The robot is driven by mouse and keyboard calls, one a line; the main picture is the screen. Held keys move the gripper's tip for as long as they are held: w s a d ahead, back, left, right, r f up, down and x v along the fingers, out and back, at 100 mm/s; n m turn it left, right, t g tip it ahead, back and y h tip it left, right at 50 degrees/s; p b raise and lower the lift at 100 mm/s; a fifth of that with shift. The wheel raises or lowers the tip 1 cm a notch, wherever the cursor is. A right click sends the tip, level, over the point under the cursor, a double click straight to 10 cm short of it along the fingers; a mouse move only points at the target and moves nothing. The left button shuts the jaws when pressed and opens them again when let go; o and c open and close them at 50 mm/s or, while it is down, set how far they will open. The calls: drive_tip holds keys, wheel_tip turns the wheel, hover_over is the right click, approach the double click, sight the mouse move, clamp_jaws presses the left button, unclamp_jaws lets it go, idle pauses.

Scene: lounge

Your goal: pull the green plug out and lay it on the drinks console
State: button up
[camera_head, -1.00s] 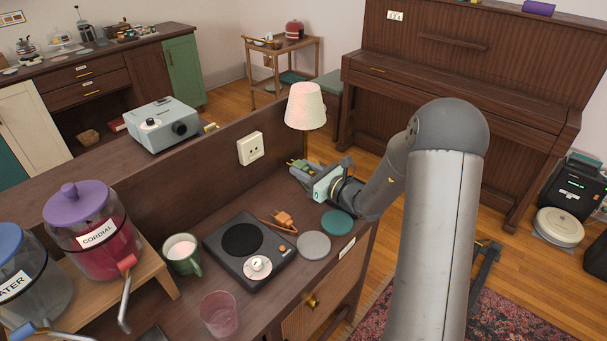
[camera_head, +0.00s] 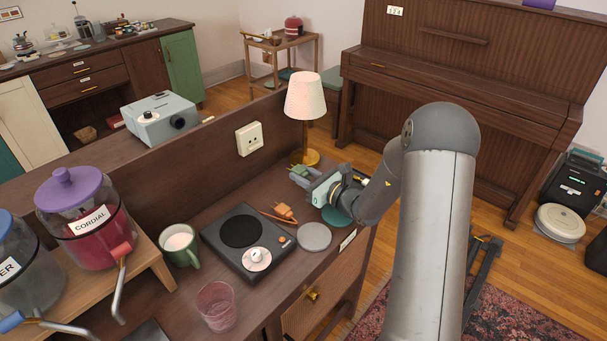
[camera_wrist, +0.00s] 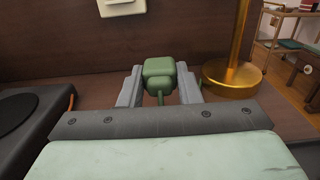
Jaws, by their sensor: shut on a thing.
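The green plug (camera_wrist: 159,75) is between the two fingers of my gripper (camera_wrist: 159,88) in the wrist view, with its cord end towards me. In the head view the plug (camera_head: 299,172) is low over the back right of the drinks console (camera_head: 262,293), a wooden top. My gripper (camera_head: 306,176) is shut on it. The plug is apart from the white wall socket (camera_head: 250,139), whose face shows bare holes. I cannot tell whether the plug touches the console top.
A brass lamp (camera_head: 305,95) stands close behind my gripper. An orange plug (camera_head: 284,211), a black hotplate or turntable (camera_head: 248,243), a grey disc (camera_head: 314,237) and a teal disc (camera_head: 337,216) lie nearby. A green mug (camera_head: 180,246) and pink glass (camera_head: 216,306) stand further left.

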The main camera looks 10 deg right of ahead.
drive_tip(key=o, duration=1.1)
drive_tip(key=b+v, duration=0.2)
drive_tip(key=v, duration=1.5)
drive_tip(key=shift+s+r, duration=0.1)
drive_tip(key=shift+s, duration=0.1)
